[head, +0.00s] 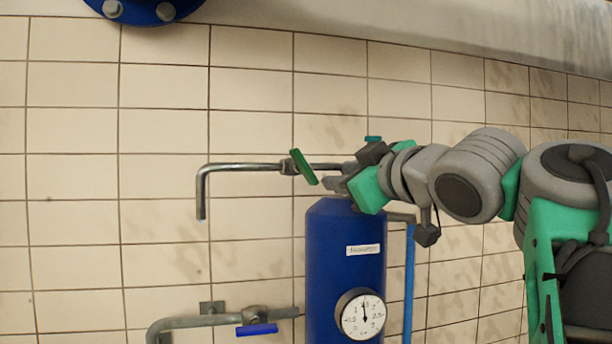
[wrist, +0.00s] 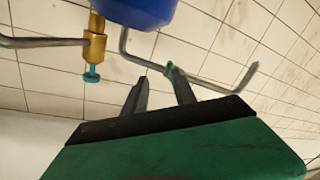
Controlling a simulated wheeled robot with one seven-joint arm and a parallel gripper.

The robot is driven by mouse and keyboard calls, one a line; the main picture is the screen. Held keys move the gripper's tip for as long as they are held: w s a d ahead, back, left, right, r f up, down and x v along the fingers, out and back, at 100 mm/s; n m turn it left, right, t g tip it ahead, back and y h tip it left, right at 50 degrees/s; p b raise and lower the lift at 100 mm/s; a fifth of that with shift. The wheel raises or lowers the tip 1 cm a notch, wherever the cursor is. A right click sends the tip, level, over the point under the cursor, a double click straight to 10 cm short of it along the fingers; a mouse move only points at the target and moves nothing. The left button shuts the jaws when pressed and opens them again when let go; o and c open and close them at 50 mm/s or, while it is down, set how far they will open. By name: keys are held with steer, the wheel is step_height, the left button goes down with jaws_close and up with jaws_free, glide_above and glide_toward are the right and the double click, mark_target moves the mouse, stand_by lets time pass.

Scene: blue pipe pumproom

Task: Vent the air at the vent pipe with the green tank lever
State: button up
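The vent pipe (head: 240,166) runs left from above the blue tank (head: 335,235) and bends down at its end. Its green lever (head: 304,167) sits on the valve, slanting across the pipe from upper left to lower right. My gripper (head: 330,184) is just right of the lever, above the tank top, apparently not touching it. In the wrist view, my gripper (wrist: 159,84) is open, its two dark fingers apart with nothing between them. The lever (wrist: 169,69) shows small and foreshortened beyond the fingertips, nearer the right finger. The tank's gauge (head: 362,315) needle points nearly straight up.
A lower pipe (head: 190,321) with a blue lever (head: 257,329) is left of the tank. A brass fitting (wrist: 95,50) with a teal knob (wrist: 92,75) is left of my fingers in the wrist view. A tiled wall (head: 160,130) stands behind. Left of the lever is clear.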

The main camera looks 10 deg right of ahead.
mark_target(307, 166)
steer(key=shift+n+y, duration=0.8)
steer(key=shift+n, duration=0.1)
steer(key=w+a, duration=0.1)
steer(key=w, duration=0.1)
steer(key=w+a+r+p, duration=0.1)
steer(key=w+a, duration=0.3)
steer(key=shift+w+r+p, duration=0.3)
steer(key=shift+p, duration=0.1)
jaws_close()
